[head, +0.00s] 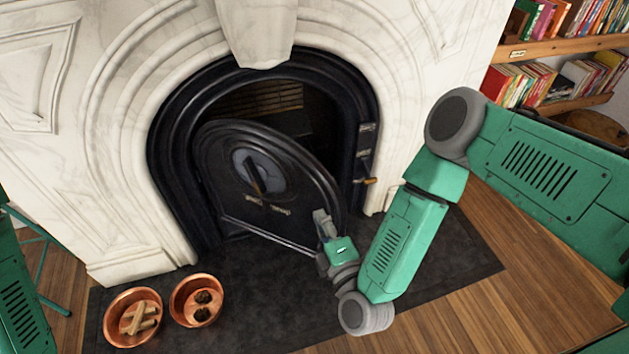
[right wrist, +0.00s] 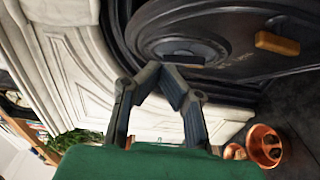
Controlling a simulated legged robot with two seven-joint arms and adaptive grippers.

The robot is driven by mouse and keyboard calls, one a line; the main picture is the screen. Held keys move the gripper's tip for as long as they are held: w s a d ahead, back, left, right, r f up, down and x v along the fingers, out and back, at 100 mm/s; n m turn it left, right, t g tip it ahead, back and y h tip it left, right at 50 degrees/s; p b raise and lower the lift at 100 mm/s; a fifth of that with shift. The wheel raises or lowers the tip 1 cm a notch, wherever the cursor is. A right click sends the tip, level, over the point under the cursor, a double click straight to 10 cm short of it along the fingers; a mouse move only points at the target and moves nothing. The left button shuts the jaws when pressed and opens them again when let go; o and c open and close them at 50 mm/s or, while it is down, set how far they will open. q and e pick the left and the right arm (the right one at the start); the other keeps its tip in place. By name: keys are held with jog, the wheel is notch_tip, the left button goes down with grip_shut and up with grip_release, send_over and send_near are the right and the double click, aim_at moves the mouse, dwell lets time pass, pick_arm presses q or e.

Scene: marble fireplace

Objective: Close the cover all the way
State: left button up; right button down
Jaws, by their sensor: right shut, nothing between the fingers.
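The cover (head: 262,195) is a black arched panel with a round grey dial and raised lettering. It stands ajar in front of the dark fireplace opening (head: 310,125), swung out with its right edge away from the frame. In the right wrist view the cover (right wrist: 230,62) fills the upper right. My right gripper (head: 320,216) is shut and empty, by the cover's lower right edge. In the head view I cannot tell whether it touches the cover. Its fingertips also show in the right wrist view (right wrist: 166,70). My left gripper is out of view.
Two copper bowls, one with wood pieces (head: 133,316) and one with dark lumps (head: 197,300), stand on the dark hearth slab (head: 260,305) at the left. A brass-coloured latch handle (head: 369,181) is on the frame's right side. A bookshelf (head: 560,48) stands at the right.

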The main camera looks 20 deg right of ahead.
jog(key=w+b, duration=0.2)
jog(key=b, duration=0.5)
send_near(313, 167)
jog(key=w+a, duration=0.3)
jog(key=w, duration=0.1)
jog(key=shift+w+d+f+b, duration=0.1)
jog(key=shift+w+d+b, duration=0.25)
jog(key=shift+w, duration=0.25)
jog(key=shift+w+d+f+b, duration=0.1)
jog(key=shift+w+d+b, duration=0.15)
jog(key=shift+w+d, duration=0.3)
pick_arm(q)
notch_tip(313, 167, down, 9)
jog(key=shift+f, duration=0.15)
pick_arm(e)
jog(key=shift+w+d+r, duration=0.15)
jog(key=shift+w, duration=0.3)
jog(key=shift+w+d, duration=0.1)
